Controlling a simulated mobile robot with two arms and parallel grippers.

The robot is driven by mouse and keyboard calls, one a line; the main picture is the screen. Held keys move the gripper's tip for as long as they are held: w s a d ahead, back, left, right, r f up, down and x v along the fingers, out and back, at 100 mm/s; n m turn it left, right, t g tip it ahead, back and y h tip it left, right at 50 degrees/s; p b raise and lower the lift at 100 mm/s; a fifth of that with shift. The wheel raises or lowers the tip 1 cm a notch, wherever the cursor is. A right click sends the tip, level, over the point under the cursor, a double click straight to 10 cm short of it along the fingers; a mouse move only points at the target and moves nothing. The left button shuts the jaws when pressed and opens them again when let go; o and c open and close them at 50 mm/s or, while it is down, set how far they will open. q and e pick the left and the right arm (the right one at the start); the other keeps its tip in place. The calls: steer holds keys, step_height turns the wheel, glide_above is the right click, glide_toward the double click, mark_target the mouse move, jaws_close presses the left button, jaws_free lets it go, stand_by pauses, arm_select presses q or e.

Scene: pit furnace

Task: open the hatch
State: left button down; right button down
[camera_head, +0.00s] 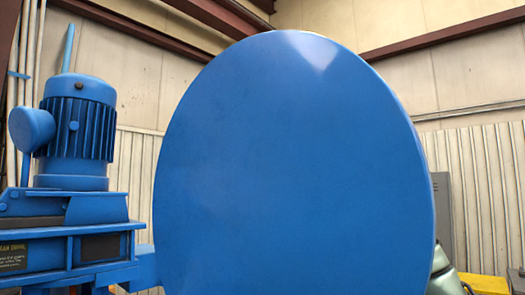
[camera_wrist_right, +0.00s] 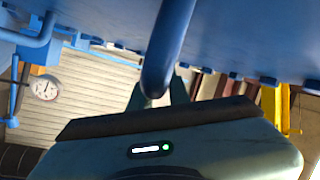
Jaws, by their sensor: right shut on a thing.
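The hatch (camera_head: 295,165) is a large, smooth, blue round disc that fills the middle of the head view. Its face stands steeply in front of me, and its lower edge runs out of the picture. In the right wrist view a curved blue bar, the handle (camera_wrist_right: 174,38), comes down from a blue surface with bolts along its edge. My right gripper (camera_wrist_right: 159,94) is shut on this handle, with a finger on either side of it. The head view does not show my right gripper. My left gripper is in neither view.
A blue motor (camera_head: 77,130) on a blue frame (camera_head: 65,245) stands left of the hatch. A grey cabinet (camera_head: 441,215) is partly hidden behind its right edge. The right wrist view shows a round gauge (camera_wrist_right: 45,87) at left and a yellow post (camera_wrist_right: 283,112) at right.

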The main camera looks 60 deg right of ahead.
steer(key=shift+w+a+f, duration=0.25)
steer(key=shift+a+f, duration=0.05)
steer(key=shift+a, duration=0.15)
steer(key=c, duration=1.3)
jaws_free()
steer(key=shift+r, duration=0.1)
steer(key=shift+c, duration=0.2)
steer(key=shift+s+d, duration=0.15)
steer(key=shift+s, duration=0.05)
steer(key=b+v, duration=0.3)
steer(key=v, duration=0.4)
steer(key=shift+s+d, duration=0.2)
steer(key=shift+b, duration=0.3)
